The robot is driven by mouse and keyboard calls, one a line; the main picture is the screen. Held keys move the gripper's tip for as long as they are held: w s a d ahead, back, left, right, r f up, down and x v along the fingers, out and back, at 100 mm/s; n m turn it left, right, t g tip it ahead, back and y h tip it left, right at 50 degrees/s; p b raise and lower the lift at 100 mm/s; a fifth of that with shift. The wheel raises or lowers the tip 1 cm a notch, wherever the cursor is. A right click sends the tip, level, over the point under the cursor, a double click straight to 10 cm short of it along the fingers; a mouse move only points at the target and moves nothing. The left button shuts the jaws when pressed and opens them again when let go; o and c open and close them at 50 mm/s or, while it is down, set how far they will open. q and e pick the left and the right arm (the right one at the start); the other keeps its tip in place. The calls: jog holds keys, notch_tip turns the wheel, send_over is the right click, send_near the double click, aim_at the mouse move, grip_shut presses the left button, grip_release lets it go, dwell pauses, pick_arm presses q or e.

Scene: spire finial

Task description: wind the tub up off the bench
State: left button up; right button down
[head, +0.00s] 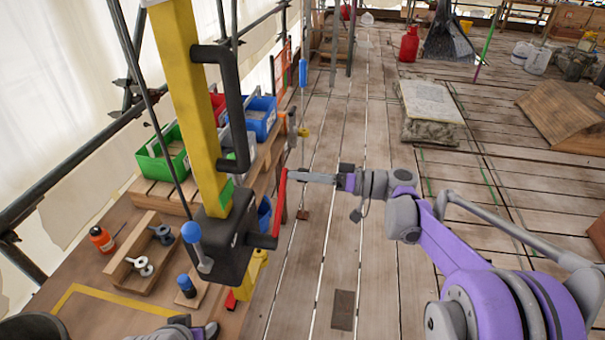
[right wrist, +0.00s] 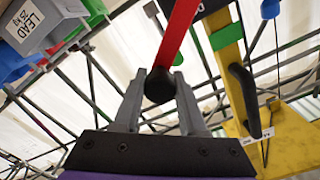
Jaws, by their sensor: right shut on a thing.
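A winch with a black housing (head: 222,243) is fixed on a yellow post (head: 186,85). Its red crank arm (head: 280,204) stands nearly upright at the housing's right side. My right gripper (head: 289,175) is at the crank's upper end. In the right wrist view its fingers (right wrist: 160,90) are shut on the black knob (right wrist: 159,86) of the red crank (right wrist: 178,38). A blue-knobbed lever (head: 192,233) sticks up from the housing. A dark round rim (head: 35,328), perhaps the tub, is cut off at the lower left. Part of my left arm (head: 180,328) shows at the bottom; its jaws are unclear.
Green (head: 163,158) and blue (head: 262,118) bins stand behind the post.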

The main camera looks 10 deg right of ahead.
jog(key=shift+c, duration=2.3)
grip_release()
jog(key=shift+s+d, duration=0.15)
jog(key=shift+d, duration=0.35)
pick_arm(q)
jog(key=shift+s+f+b, duration=0.7)
jog(key=shift+f, duration=0.35)
pick_arm(e)
jog(key=v, duration=0.9)
jog(key=shift+s+d, duration=0.15)
jog(key=shift+d, duration=0.2)
